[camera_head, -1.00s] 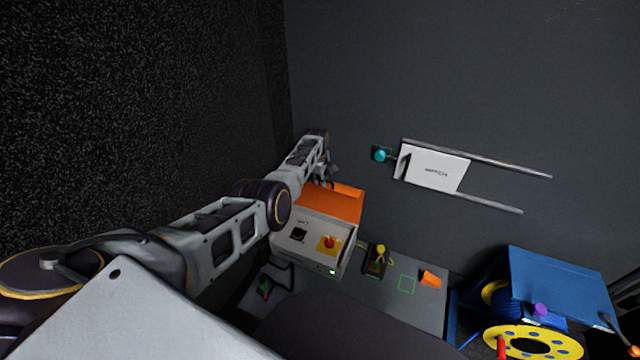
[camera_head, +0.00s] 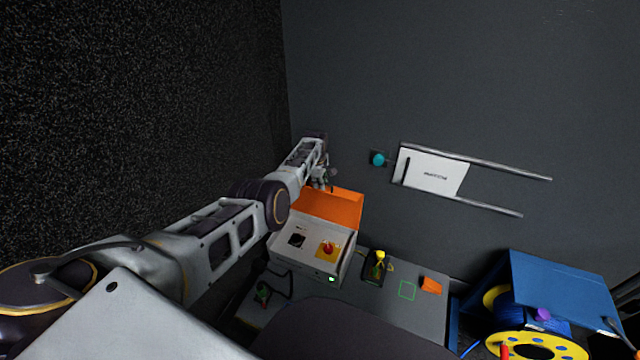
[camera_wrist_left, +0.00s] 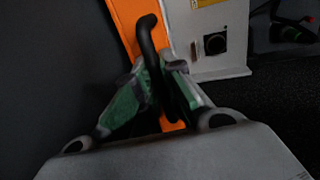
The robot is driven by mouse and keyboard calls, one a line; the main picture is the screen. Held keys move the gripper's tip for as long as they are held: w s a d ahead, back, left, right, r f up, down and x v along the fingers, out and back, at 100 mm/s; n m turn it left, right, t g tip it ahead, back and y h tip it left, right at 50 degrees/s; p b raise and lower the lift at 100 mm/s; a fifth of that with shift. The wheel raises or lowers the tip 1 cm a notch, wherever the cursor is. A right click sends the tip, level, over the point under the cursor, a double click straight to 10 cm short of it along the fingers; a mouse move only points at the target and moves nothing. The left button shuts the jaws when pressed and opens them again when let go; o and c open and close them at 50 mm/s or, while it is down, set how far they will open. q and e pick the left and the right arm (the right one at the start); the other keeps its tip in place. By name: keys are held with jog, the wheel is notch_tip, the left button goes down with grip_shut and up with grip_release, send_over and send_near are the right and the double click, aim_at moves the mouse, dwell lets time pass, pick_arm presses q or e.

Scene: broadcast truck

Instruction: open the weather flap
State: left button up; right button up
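The orange weather flap (camera_head: 332,207) stands raised at the back edge of a white control box (camera_head: 310,252), against the dark wall. The box's top panel, with a red knob on a yellow plate (camera_head: 327,249), is uncovered. My left gripper (camera_head: 324,178) is at the flap's upper left part. In the left wrist view, a black bar handle (camera_wrist_left: 149,40) on the orange flap (camera_wrist_left: 128,14) passes between the green-padded fingers of my left gripper (camera_wrist_left: 158,70), which are closed in around it. The fingers hide the handle's lower part. My right gripper is not in view.
A grey bench (camera_head: 385,300) holds the box, a black and yellow device (camera_head: 375,267) and a small orange block (camera_head: 431,285). A white sliding panel (camera_head: 432,172) on rails and a teal knob (camera_head: 378,159) are on the wall. A blue cable-reel unit (camera_head: 565,285) stands right.

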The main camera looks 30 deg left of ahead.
pick_arm(q)
jog(key=o, duration=0.3)
jog(key=shift+o, duration=0.2)
jog(key=shift+r, duration=0.1)
notch_tip(320, 180, up, 12)
jog(key=s, duration=0.2)
jog(key=shift+f, duration=0.2)
dwell(1.1)
jog(key=shift+s, duration=0.15)
dwell(0.4)
